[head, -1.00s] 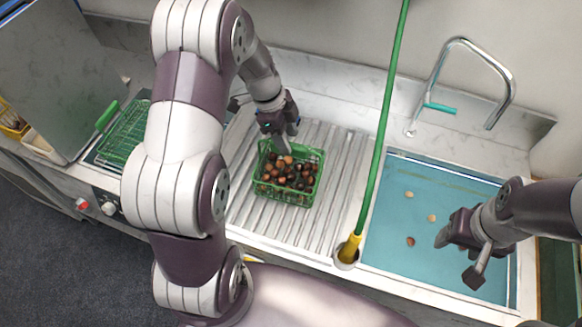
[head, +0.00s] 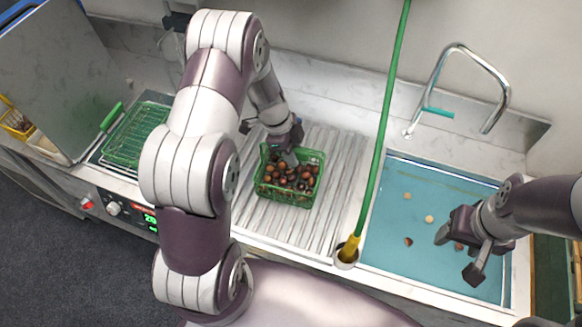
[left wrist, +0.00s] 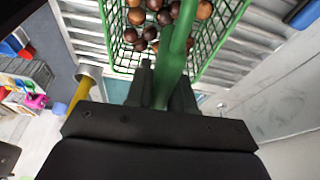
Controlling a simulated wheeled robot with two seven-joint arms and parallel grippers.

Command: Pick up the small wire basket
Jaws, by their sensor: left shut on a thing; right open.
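The small green wire basket (head: 290,201) holds several brown chestnuts and sits on the ribbed drainboard, left of the sink. It also shows in the left wrist view (left wrist: 121,58), with its chestnuts at the top. My left gripper (head: 291,155) is at the basket's back edge, pointing down. In the left wrist view my left gripper (left wrist: 165,85) is shut on a green bar of the basket. The bar hides part of the basket there. My right gripper (head: 458,255) is open and empty over the blue sink, away from the basket.
The blue sink (head: 385,235) holds a few loose chestnuts, with a faucet (head: 505,85) behind. A green hose (head: 380,130) hangs right of the basket. A green wire rack (head: 135,135) lies on the cooker at left, beside an upright lid (head: 60,75).

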